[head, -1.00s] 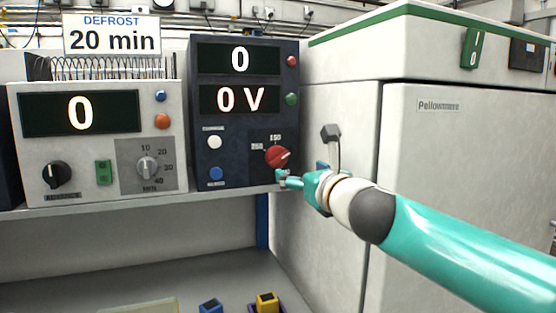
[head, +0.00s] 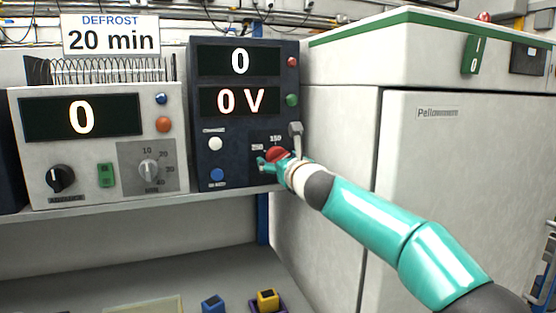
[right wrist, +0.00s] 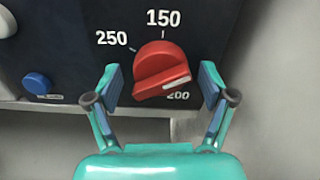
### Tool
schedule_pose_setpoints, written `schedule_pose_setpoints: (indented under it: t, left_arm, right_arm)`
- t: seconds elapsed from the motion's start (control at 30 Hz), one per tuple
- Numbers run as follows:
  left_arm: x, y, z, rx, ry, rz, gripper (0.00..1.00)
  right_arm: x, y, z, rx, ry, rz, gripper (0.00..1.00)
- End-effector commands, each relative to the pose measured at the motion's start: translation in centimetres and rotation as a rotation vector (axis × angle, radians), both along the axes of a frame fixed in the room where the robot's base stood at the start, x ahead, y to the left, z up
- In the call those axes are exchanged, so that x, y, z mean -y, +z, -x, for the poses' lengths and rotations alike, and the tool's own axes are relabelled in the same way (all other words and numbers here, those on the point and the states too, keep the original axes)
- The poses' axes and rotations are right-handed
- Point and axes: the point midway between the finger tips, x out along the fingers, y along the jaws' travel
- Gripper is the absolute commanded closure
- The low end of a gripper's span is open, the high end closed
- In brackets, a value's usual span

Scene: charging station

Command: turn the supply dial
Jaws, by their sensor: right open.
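The supply dial (right wrist: 158,66) is a red knob on the dark supply unit (head: 205,135), with marks 150, 250 and 200 around it. In the right wrist view its pale pointer stripe faces lower right, near the 200. In the head view the dial (head: 277,153) is partly hidden by my right gripper (head: 272,160). The right gripper is open. In the right wrist view its two fingers (right wrist: 162,90) stand to the left and right of the dial, with gaps on both sides. The supply's displays read 0 and 0 V. My left gripper is out of view.
A pale unit (head: 30,150) with a 0 display, a black knob and a grey timer dial (head: 149,170) stands on the shelf at left. A large white freezer (head: 450,170) stands at right. Small blue and yellow blocks (head: 267,299) lie below the shelf.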

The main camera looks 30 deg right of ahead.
Motion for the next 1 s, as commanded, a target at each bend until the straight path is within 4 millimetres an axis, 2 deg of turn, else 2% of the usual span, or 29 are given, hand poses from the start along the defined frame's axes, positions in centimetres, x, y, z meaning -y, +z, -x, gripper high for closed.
schedule_pose_setpoints:
  t: [0.07,0.1,0.43,0.47,0.77,1.0]
  left_arm:
    - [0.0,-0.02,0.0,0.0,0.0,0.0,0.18]
    - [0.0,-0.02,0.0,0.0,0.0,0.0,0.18]
    - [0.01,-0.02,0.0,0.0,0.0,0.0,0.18]
    - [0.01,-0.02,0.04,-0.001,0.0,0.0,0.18]
    - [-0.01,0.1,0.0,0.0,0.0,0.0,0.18]
    - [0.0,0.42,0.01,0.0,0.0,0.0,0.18]
  right_arm:
    - [0.03,-0.02,0.03,0.0,0.0,0.0,0.18]
    - [0.03,-0.02,0.04,0.0,-0.001,0.0,0.21]
    - [0.05,-0.01,0.06,0.0,-0.001,0.0,0.76]
    - [-0.59,0.0,-0.01,-0.001,0.003,0.001,0.78]
    - [-0.13,-0.01,-0.02,-0.008,0.003,0.034,0.78]
    - [-0.1,0.03,0.0,-0.037,0.003,0.152,0.78]
